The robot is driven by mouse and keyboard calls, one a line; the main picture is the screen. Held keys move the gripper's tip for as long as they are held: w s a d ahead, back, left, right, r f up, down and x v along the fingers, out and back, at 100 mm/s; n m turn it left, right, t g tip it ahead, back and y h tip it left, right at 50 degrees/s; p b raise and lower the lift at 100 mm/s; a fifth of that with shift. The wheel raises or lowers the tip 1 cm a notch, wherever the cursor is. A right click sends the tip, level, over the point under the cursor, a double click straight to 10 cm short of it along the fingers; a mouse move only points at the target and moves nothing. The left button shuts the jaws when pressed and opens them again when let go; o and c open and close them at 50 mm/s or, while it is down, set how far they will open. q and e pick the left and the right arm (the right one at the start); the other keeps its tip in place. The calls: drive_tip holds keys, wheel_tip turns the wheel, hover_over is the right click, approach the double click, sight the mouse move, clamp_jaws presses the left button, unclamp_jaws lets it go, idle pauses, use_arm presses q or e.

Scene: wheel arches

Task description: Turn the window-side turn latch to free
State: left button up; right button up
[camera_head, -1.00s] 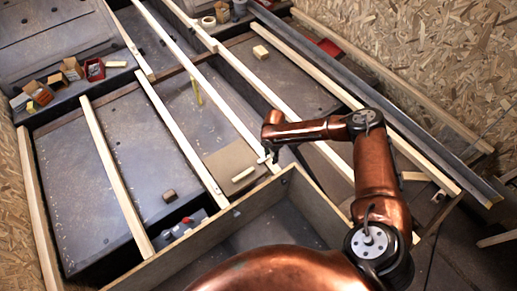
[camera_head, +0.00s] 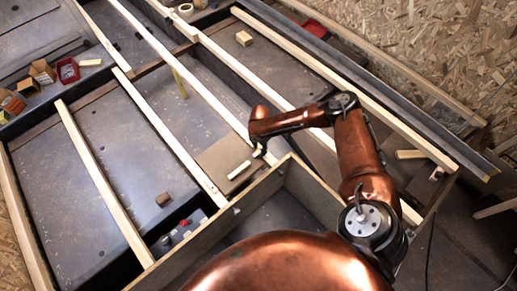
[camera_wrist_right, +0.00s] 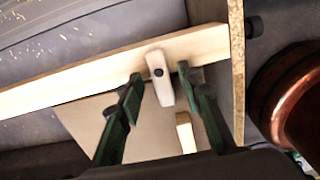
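The turn latch (camera_wrist_right: 160,80) is a short pale wooden bar with a dark pivot. It sits on a pale batten (camera_wrist_right: 75,82), across its lower edge and over the edge of a brown panel (camera_wrist_right: 150,132). My right gripper (camera_wrist_right: 159,73) is open, with one dark green finger on each side of the latch. The latch is nearer the right-hand finger; I cannot tell if they touch. In the head view my right gripper (camera_head: 264,152) is small at the batten beside the brown panel (camera_head: 222,158), and the latch is hard to make out. My left gripper is not in view.
A pale wooden block (camera_head: 239,170) lies on the brown panel. A wooden-walled box frame (camera_head: 210,240) stands in front, close under my right arm. A dark box with a red knob (camera_head: 183,223) is to its left. Long battens cross the grey floor. Small boxes (camera_head: 42,71) stand far left.

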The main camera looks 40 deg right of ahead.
drive_tip(key=shift+f, duration=0.15)
drive_tip(key=shift+c, duration=0.6)
clamp_jaws()
